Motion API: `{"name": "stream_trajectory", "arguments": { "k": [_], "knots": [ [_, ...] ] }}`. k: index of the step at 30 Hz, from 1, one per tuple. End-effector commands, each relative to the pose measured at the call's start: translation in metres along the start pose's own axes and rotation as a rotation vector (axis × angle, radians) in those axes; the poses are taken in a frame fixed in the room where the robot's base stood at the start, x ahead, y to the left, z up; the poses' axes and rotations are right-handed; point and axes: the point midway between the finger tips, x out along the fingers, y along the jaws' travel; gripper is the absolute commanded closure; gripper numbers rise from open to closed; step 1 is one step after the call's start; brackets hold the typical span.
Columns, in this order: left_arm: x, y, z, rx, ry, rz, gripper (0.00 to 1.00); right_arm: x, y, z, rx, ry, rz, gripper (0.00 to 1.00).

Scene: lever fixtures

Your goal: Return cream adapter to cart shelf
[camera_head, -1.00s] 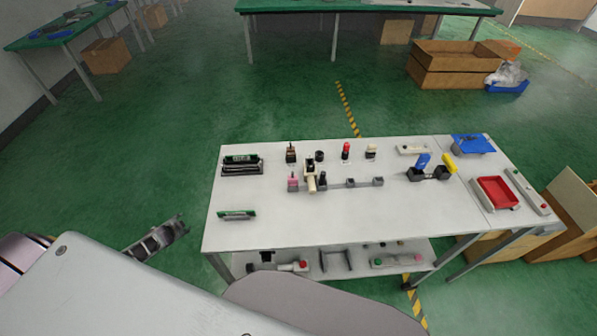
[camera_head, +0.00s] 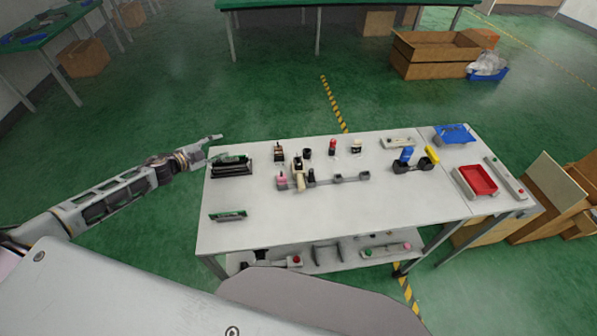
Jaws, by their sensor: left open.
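A cream piece with a dark top (camera_head: 299,183) stands at the left end of a grey linkage on the white cart top (camera_head: 330,215). A smaller cream block (camera_head: 356,147) stands near the back edge; I cannot tell for sure which one is the adapter. The lower cart shelf (camera_head: 345,259) shows under the front edge, partly hidden by my body. My left gripper (camera_head: 213,147) is open and empty at the cart's back-left corner, close to a black-and-green fixture (camera_head: 231,167) and well left of both cream pieces. My right gripper is out of view.
A pink block (camera_head: 282,180), a red-topped piece (camera_head: 332,147) and a blue-and-yellow fixture (camera_head: 412,166) share the cart top. A red tray (camera_head: 476,180) lies at the right. The shelf holds several fixtures. The front middle of the top is clear.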

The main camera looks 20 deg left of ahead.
Motion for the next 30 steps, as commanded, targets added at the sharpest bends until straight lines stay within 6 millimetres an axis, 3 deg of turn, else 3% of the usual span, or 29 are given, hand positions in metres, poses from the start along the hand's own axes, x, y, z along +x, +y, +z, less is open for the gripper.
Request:
{"name": "stream_trajectory", "arguments": {
  "k": [1, 6, 13, 21, 30],
  "knots": [
    [0.002, 0.001, -0.026, -0.006, 0.057, 0.020, 0.50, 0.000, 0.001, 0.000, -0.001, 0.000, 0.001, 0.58],
    [0.000, 0.013, -0.106, -0.066, 0.233, 0.108, 0.50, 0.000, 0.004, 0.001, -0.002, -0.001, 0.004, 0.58],
    [-0.015, 0.036, -0.182, -0.178, 0.396, 0.255, 0.50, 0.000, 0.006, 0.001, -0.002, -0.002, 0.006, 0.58],
    [-0.035, 0.061, -0.226, -0.343, 0.474, 0.438, 0.50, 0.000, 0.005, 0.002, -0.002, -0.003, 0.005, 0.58],
    [-0.046, 0.074, -0.238, -0.494, 0.470, 0.563, 0.50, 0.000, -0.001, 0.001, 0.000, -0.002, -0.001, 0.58]
  ]
}}
